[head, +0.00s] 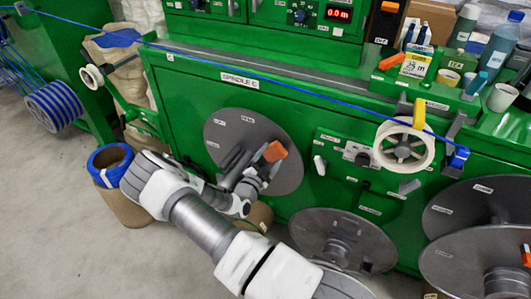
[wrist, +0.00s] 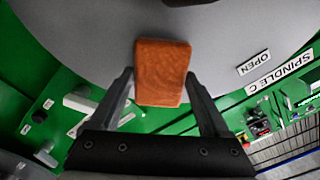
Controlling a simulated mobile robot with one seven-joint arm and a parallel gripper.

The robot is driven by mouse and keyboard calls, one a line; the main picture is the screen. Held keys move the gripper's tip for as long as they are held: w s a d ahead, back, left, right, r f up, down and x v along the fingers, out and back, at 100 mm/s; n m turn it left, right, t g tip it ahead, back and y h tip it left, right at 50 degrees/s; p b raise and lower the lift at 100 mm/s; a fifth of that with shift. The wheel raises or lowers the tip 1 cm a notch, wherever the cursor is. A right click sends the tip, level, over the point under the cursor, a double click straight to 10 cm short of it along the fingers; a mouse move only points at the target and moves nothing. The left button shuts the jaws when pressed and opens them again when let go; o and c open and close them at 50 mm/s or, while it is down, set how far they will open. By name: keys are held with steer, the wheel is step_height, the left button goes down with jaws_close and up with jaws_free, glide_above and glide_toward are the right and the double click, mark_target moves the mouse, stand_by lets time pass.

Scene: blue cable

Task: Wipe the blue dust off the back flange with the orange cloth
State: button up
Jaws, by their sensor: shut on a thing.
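The orange cloth (head: 274,151) is a small folded block held between the fingers of my gripper (head: 262,168). In the wrist view, the cloth (wrist: 162,70) sits between the two dark fingertips (wrist: 160,88), in front of the grey back flange (wrist: 90,35). In the head view, the back flange (head: 285,130) is a large grey disc on the green machine under the SPINDLE C label. The cloth is over the right half of the disc; I cannot tell whether it touches. I see no blue dust on the visible part; my arm and the cloth hide some.
Other grey flanges (head: 340,238) stand at lower right. A blue cable (head: 290,92) runs across the machine past a cream pulley (head: 404,146). Bottles and boxes crowd the upper right ledge. A barrel with a blue coil (head: 108,160) stands left; floor at lower left is clear.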

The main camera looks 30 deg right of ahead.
mark_target(282, 158)
steer(key=shift+s+d+p, duration=0.85)
steer(key=shift+s+d, duration=0.45)
steer(key=shift+s, duration=0.1)
steer(key=shift+d, duration=0.15)
steer(key=shift+w, duration=0.1)
steer(key=w+a+b, duration=0.3)
steer(key=w+a, duration=0.1)
steer(key=w, duration=0.2)
steer(key=shift+w+a, duration=0.2)
steer(key=shift+a, duration=0.05)
steer(key=p+v, duration=0.2)
steer(key=v, duration=0.4)
